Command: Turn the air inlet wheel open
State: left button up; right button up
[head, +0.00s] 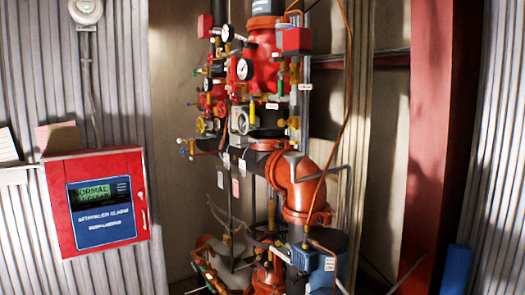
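The dry riser (265,70) is an upright stack of red and orange pipework in the middle of the head view. On its left side are small hand wheels: a red wheel (221,108) and a yellow wheel (201,125) just below and left of it. No readable label shows which of them is the air inlet wheel, and I cannot tell how far either is turned. Neither of my grippers is in view.
Round gauges (244,69) and thin pipes crowd the wheels. A red alarm panel (97,200) reading "NORMAL" hangs on the corrugated wall at left. A red steel column (440,130) stands at right. A blue-grey unit (318,262) sits low beside the orange pipe elbow (300,185).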

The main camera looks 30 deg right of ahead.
aim_at(209, 59)
jog(key=z, duration=0.75)
